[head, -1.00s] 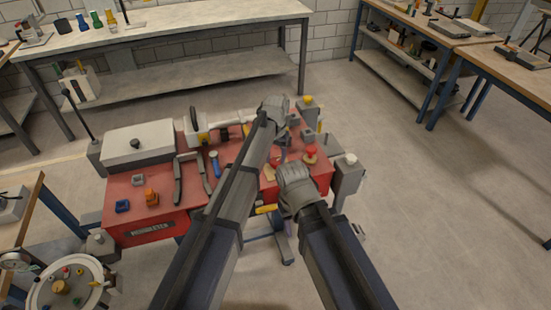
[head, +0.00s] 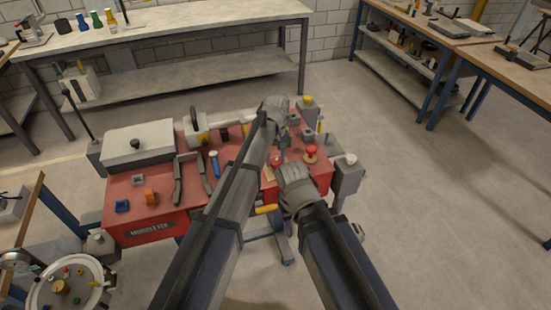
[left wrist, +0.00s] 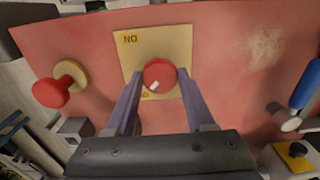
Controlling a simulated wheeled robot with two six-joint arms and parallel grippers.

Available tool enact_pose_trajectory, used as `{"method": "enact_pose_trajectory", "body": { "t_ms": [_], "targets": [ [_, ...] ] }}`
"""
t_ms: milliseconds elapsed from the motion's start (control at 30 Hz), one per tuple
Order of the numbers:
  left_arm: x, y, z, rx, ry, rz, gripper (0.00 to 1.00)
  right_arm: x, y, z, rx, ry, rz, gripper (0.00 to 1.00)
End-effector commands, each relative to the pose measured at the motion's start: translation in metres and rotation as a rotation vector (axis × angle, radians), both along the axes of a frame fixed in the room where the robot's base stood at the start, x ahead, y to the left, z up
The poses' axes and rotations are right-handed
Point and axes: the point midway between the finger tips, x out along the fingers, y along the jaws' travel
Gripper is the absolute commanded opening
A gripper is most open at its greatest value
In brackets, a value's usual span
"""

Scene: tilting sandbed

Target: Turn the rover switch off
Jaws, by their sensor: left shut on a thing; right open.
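The switch is a red round knob (left wrist: 159,76) with a white mark at its lower left edge. It sits on a yellow plate (left wrist: 130,55) on a red panel. Lettering at the plate's top reads like "NO" in the left wrist view; a lower label is mostly hidden. My left gripper (left wrist: 160,84) is shut on the knob, with a finger on each side. In the head view my left gripper (head: 278,152) points down at the panel, and the knob is partly hidden. My right gripper (head: 293,180) is open, close by; its fingers are mostly hidden.
A red mushroom button (head: 310,152) stands beside the knob, also in the left wrist view (left wrist: 50,92). The red bench (head: 165,220) carries a white box (head: 140,140), an orange part (head: 152,197) and a blue-handled tool (head: 214,162). Floor to the right is clear.

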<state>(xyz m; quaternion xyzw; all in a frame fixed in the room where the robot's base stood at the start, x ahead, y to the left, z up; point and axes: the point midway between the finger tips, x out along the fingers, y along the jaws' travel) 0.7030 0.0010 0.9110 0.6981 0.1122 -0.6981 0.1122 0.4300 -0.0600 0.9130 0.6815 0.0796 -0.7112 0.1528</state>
Motion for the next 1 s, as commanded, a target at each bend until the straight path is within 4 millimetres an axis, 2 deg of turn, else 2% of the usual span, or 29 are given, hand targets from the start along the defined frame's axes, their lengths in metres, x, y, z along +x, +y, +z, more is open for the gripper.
{"method": "enact_pose_trajectory", "body": {
  "t_ms": [467,500,733,1000],
  "targets": [
    [-0.0001,0.0000,0.0000,0.000,0.000,0.012,0.00,0.0000,0.0000,0.0000,0.000,0.000,0.000,0.50],
    [-0.0001,0.0000,0.0000,0.000,0.000,0.012,0.57,0.0000,0.0000,0.0000,0.000,0.000,0.000,0.50],
    [0.0000,0.0001,0.0000,0.000,0.000,0.011,0.83,0.0000,0.0000,0.0000,0.000,0.000,0.000,0.50],
    [0.0000,0.0000,0.0005,0.000,0.000,0.011,0.84,0.0000,0.0001,0.0005,0.000,0.000,0.000,0.50]
  ]
}}
